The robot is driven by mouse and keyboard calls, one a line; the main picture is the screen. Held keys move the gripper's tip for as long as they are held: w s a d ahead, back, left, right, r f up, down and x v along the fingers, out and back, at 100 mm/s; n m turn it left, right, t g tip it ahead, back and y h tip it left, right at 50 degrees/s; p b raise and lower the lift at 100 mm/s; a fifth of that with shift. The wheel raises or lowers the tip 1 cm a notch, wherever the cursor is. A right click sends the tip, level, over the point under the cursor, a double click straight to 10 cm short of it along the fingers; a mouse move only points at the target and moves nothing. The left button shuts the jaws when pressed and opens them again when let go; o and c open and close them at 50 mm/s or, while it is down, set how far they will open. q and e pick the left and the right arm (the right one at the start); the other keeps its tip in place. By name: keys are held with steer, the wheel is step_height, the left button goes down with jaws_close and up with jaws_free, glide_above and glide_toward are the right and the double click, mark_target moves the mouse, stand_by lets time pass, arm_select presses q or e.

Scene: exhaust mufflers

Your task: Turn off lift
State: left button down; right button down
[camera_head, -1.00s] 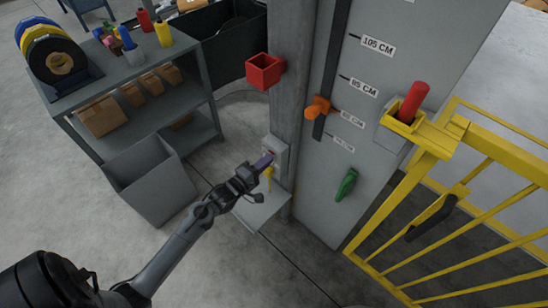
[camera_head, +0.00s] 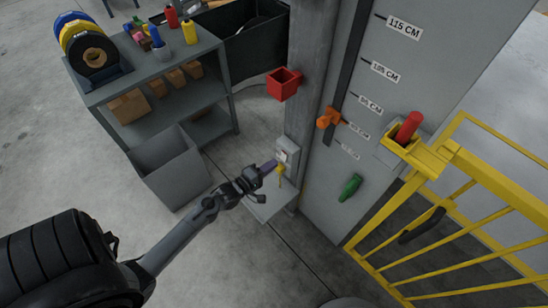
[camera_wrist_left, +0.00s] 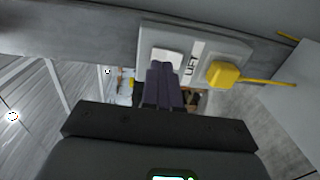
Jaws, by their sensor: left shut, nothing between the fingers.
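The lift control box (camera_head: 287,150) is a small grey box on the post in the head view. In the left wrist view the box (camera_wrist_left: 213,50) carries a "LIFT" label (camera_wrist_left: 192,64), a white switch (camera_wrist_left: 166,58) and a yellow plug or knob (camera_wrist_left: 222,73) with a yellow cable. My left gripper (camera_head: 270,166) is shut and empty in front of the box. In the left wrist view its purple fingertips (camera_wrist_left: 160,70) overlap the lower part of the white switch; I cannot tell whether they touch it. My right gripper is not in view.
A red open box (camera_head: 284,84) is on the post above. An orange slider (camera_head: 328,118), a green handle (camera_head: 350,187) and a yellow gate (camera_head: 440,230) stand to the right. A grey shelf (camera_head: 170,75) and bin (camera_head: 165,168) stand to the left.

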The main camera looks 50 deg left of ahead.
arm_select(q)
steer(key=s+p, duration=0.2)
steer(key=s, duration=0.8)
steer(key=shift+r+p, duration=0.35)
steer(key=shift+s, duration=0.1)
